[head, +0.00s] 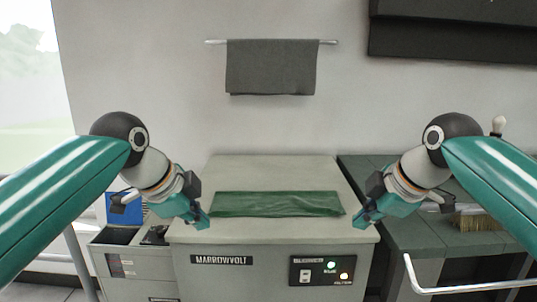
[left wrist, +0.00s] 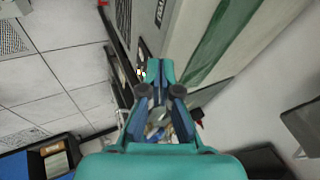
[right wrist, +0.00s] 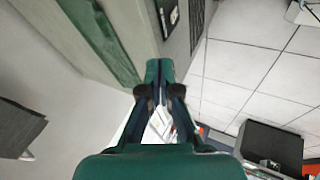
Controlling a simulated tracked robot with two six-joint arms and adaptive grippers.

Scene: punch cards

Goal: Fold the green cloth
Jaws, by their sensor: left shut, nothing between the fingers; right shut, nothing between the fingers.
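The green cloth (head: 277,204) lies as a long, narrow strip with creases on top of the grey machine, running left to right. It also shows as a green band in the left wrist view (left wrist: 222,40) and in the right wrist view (right wrist: 108,42). My left gripper (head: 203,222) is shut and empty at the left end of the cloth, near the machine's front left edge. My right gripper (head: 362,221) is shut and empty beyond the cloth's right end, near the front right corner. Neither gripper holds the cloth.
The grey machine (head: 270,172) has a label and a panel with lit buttons on its front. A dark grey towel (head: 271,67) hangs on a wall rail behind. A green bench (head: 458,238) with a brush (head: 478,222) stands right. A lower cabinet (head: 128,265) stands left.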

